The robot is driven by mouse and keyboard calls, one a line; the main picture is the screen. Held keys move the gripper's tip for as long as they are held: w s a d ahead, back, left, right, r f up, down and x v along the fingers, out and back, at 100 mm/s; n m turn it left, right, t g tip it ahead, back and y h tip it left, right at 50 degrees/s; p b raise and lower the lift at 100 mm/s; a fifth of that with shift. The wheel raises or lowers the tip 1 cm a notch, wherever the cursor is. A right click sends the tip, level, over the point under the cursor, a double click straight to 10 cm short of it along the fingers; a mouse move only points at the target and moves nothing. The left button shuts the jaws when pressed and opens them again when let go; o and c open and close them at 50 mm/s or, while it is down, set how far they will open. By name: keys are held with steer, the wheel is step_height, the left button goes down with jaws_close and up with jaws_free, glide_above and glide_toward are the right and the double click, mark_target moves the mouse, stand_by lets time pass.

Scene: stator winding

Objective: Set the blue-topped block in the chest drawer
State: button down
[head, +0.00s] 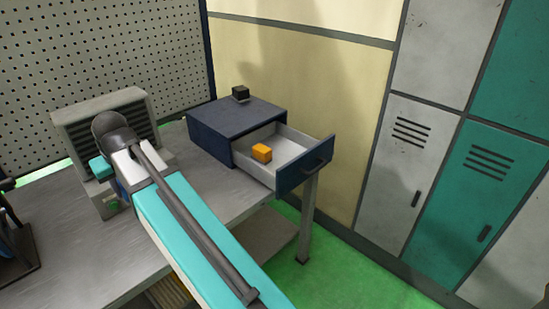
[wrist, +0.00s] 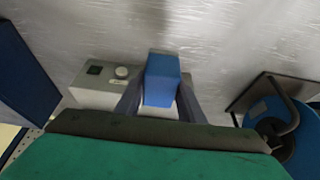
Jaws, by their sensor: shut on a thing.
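The blue-topped block (wrist: 162,78) is between the two dark fingers of my gripper (wrist: 160,100) in the wrist view, and the gripper is shut on it. The dark blue chest (head: 225,122) stands on the bench at the right. Its drawer (head: 305,165) is pulled open to the right, with a light grey inside. An orange block (head: 262,153) lies in the drawer.
A small black block (head: 240,93) sits on top of the chest. A grey louvred unit (head: 75,135) stands at the back of the bench (head: 75,255). A grey box with a knob (wrist: 105,88) is left of the held block. A dark stand with a blue part (wrist: 275,110) is at right.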

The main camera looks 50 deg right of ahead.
steer(key=shift+a, duration=0.25)
